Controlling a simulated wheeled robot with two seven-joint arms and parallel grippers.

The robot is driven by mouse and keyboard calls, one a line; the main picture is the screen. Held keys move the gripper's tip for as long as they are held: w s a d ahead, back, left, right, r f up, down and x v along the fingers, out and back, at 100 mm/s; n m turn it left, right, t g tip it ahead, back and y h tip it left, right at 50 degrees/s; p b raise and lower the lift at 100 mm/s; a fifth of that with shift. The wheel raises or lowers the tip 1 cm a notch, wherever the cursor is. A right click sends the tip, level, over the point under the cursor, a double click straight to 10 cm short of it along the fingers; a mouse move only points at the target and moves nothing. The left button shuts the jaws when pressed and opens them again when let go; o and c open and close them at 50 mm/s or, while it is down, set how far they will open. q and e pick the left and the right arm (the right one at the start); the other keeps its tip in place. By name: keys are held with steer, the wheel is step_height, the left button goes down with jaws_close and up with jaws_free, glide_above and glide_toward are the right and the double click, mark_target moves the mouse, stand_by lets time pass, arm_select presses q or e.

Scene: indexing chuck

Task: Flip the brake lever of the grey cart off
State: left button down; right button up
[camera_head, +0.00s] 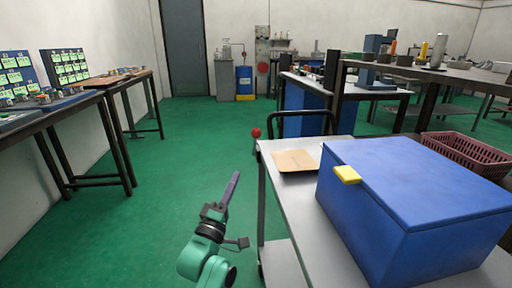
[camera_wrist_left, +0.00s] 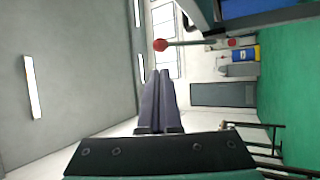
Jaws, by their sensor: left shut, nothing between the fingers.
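The grey cart (camera_head: 302,196) stands at the right in the head view, with a black push handle at its far end. Its brake lever ends in a red knob (camera_head: 256,133) that sticks out at the cart's far left corner. In the left wrist view the red knob (camera_wrist_left: 160,45) sits on a thin rod (camera_wrist_left: 190,43) running right toward the cart. My left gripper (camera_head: 235,176) is shut and empty, left of the cart and nearer than the knob. Its closed fingers (camera_wrist_left: 160,74) point toward the knob, apart from it. My right gripper is out of view.
On the cart are a blue box (camera_head: 408,200) with a yellow latch and a tan board (camera_head: 295,160). A maroon basket (camera_head: 470,152) is at the right. Workbenches line the left wall and the right back. The green floor (camera_head: 190,150) left of the cart is clear.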

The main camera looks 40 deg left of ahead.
mark_target(254, 137)
arm_select(q)
steer(key=x, duration=1.3)
steer(key=shift+w, duration=0.25)
steer(key=shift+w+r, duration=0.15)
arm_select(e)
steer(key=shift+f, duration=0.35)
arm_select(q)
steer(key=shift+p, duration=0.3)
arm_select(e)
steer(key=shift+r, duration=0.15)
